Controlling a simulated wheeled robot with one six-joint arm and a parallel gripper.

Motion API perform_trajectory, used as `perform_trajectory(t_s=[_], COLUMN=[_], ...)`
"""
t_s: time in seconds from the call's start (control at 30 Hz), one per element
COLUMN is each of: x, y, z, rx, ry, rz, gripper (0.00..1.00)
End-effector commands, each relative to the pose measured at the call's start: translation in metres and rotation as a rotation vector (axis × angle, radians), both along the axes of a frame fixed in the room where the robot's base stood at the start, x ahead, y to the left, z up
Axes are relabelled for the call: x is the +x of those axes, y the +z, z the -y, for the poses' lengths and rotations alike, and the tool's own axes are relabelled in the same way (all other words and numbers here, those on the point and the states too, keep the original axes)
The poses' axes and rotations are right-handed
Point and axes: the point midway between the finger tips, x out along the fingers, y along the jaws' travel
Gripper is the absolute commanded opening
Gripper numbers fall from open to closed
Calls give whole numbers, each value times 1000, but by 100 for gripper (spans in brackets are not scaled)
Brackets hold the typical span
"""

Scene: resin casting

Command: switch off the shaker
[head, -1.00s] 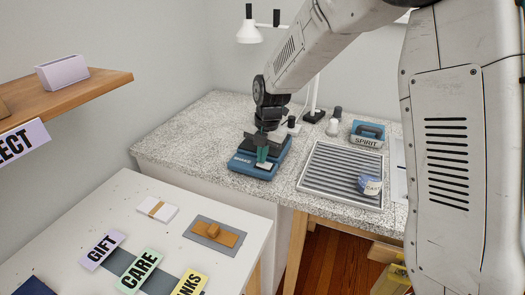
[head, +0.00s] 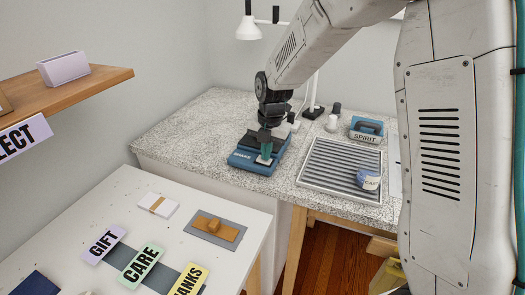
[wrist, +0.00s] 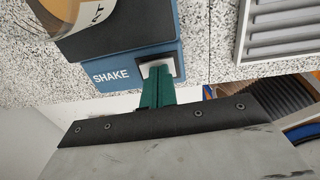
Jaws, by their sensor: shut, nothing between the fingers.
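The shaker (head: 243,162) is a blue box with a dark top, standing on the speckled counter near its front edge. In the wrist view the shaker (wrist: 115,75) shows the word SHAKE on its front strip, with a pale, dark-framed switch (wrist: 158,66) to the right of the word. My gripper (head: 266,157) is shut and empty, with its green fingertips at the switch. In the wrist view the green fingers (wrist: 158,72) overlap the switch and hide part of it. I cannot tell whether they press it or which way it is tipped.
A clear container (wrist: 90,12) with a label sits on the shaker's dark top. A ridged grey tray (head: 322,191) with a small blue-and-white tub (head: 368,180) lies to the right. A blue SPIRIT box (head: 366,131) and a white lamp (head: 250,30) stand behind. Open counter (head: 185,130) lies left.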

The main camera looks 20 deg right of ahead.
Motion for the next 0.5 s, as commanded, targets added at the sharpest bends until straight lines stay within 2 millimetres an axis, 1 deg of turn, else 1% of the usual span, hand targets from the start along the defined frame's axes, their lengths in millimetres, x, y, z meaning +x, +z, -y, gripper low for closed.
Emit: perform_trajectory(t_s=[0.37, 0.47, 0.5], x=[0, 0, 0], y=[3, 12, 17], z=[0, 0, 0], rx=[0, 1, 1], ry=[1, 3, 3], rz=[3, 5, 5], gripper=[0, 0, 0])
